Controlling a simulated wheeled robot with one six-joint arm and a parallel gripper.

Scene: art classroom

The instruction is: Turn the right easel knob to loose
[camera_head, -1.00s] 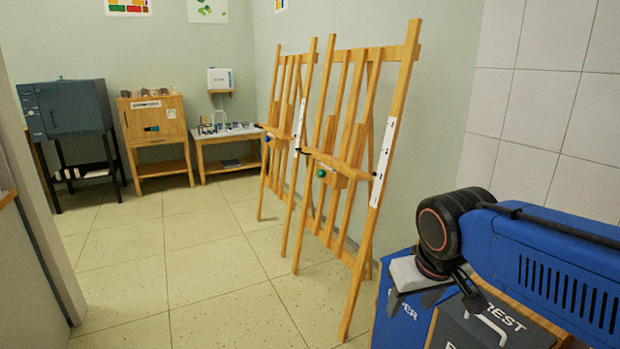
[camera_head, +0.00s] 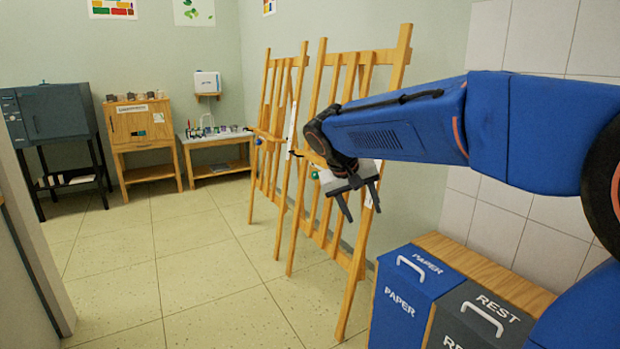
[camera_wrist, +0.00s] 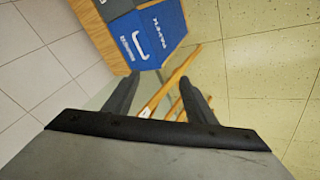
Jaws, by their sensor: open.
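The right easel (camera_head: 350,290) is a wooden frame standing nearest me in the head view, with my arm in front of its upper part. A small green knob (camera_head: 314,175) shows at its middle, just left of my gripper and partly hidden by it. My gripper (camera_head: 362,214) is open and empty, pointing down in front of the easel, apart from the knob as far as I can tell. In the wrist view my fingers (camera_wrist: 158,80) are spread, with wooden easel legs (camera_wrist: 172,85) beyond them. The knob is not visible there.
The left easel (camera_head: 266,95) with a blue knob (camera_head: 258,141) stands just behind. A blue paper bin (camera_head: 405,290) and a grey rest bin (camera_head: 483,318) stand at the right. A kiln, a cabinet and a small table line the back. The floor at left is clear.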

